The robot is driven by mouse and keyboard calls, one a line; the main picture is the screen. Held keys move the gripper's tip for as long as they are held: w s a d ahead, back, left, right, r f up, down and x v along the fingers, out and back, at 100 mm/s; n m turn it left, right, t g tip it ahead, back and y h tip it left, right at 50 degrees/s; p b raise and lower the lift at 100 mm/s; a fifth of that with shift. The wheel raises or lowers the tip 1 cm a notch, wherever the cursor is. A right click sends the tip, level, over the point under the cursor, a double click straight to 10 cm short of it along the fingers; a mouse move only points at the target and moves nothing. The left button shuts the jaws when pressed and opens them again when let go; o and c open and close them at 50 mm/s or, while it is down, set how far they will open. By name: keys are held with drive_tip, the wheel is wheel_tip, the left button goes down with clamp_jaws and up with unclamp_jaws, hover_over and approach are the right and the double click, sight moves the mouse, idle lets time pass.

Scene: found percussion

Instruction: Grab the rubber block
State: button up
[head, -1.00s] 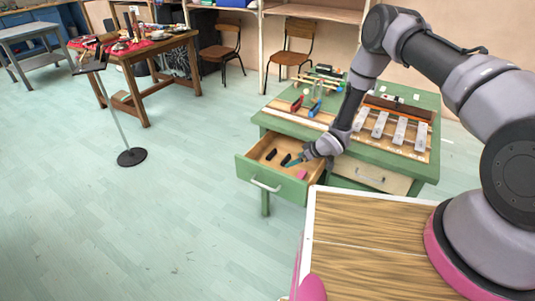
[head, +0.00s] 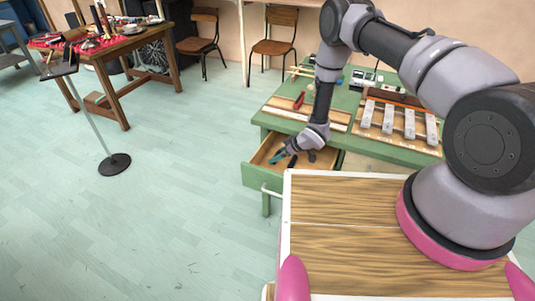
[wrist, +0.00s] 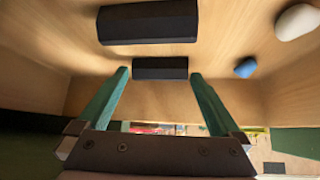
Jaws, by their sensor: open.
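Two black blocks lie in the open wooden drawer (head: 262,181) of the green table; I cannot tell which is the rubber block. In the wrist view, the larger black block (wrist: 148,22) lies at the top, beyond the fingertips. The smaller black block (wrist: 160,68) appears between the tips of my gripper (wrist: 160,75), apart from both green fingers. My gripper also shows in the head view (head: 283,159), open and empty, low in or just over the drawer. In the head view the blocks are hidden or too small to make out.
A blue piece (wrist: 246,67) and a pale rounded piece (wrist: 297,22) lie to the right in the drawer. Drawer walls are close around my gripper. Metal bars (head: 398,122) and small items stand on the green tabletop (head: 340,98).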

drive_tip(key=shift+w+a+f, duration=0.1)
drive_tip(key=shift+f, duration=0.2)
drive_tip(key=shift+a, duration=0.1)
drive_tip(key=c, duration=1)
drive_tip(key=shift+r, duration=0.1)
drive_tip(key=shift+c, duration=0.2)
